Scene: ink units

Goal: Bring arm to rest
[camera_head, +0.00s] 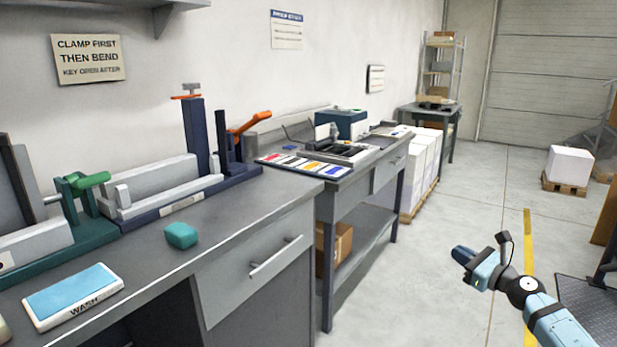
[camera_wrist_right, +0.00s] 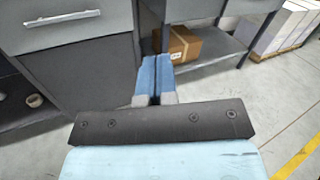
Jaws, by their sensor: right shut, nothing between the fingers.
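My right arm (camera_head: 560,322) comes in from the lower right of the head view, over the open floor. Its gripper (camera_head: 462,254) points left toward the benches and is apart from them. In the right wrist view the two blue fingers (camera_wrist_right: 155,78) lie side by side, shut, with nothing between them. My left gripper is not in view.
A grey workbench (camera_head: 240,225) with clamp fixtures, a teal block (camera_head: 181,235) and a WASH pad (camera_head: 74,295) stands at left. Beyond is a second bench with a cardboard box (camera_wrist_right: 178,46) on its lower shelf. The floor (camera_head: 425,285) between bench and arm is clear.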

